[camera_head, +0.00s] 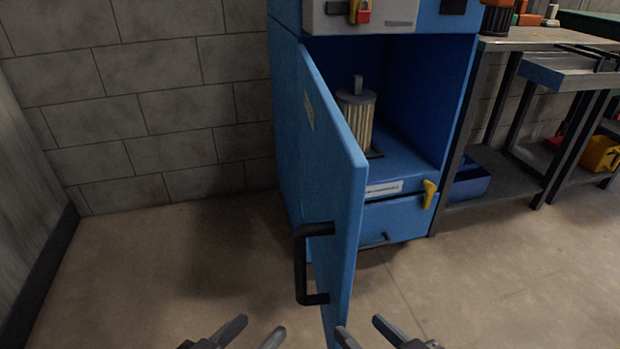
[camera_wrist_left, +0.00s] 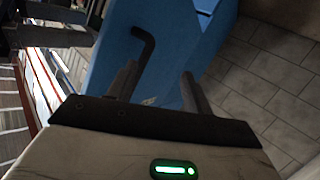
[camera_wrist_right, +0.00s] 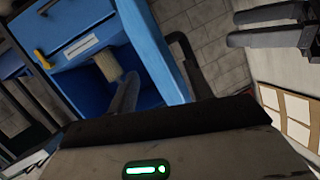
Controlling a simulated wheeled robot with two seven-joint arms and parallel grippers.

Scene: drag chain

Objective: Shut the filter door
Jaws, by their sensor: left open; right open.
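The blue filter door (camera_head: 335,150) stands wide open in the head view, hinged at the left side of the blue cabinet (camera_head: 288,130) and swung out towards me. Its black handle (camera_head: 301,262) is on the left face near the free edge. A pleated filter (camera_head: 357,117) stands upright inside the cabinet. My left gripper (camera_head: 258,332) is open and empty, low and left of the door, nearer me than the handle. My right gripper (camera_head: 360,328) is open and empty, by the door's lower free edge; contact cannot be told. The door also shows in the left wrist view (camera_wrist_left: 185,45) and right wrist view (camera_wrist_right: 155,45).
A yellow latch (camera_head: 430,194) sticks out at the right of the cabinet opening. A red padlock (camera_head: 363,14) hangs above. A workbench (camera_head: 530,40) stands to the right. The floor (camera_head: 150,270) left of the door is clear up to the block wall (camera_head: 150,100).

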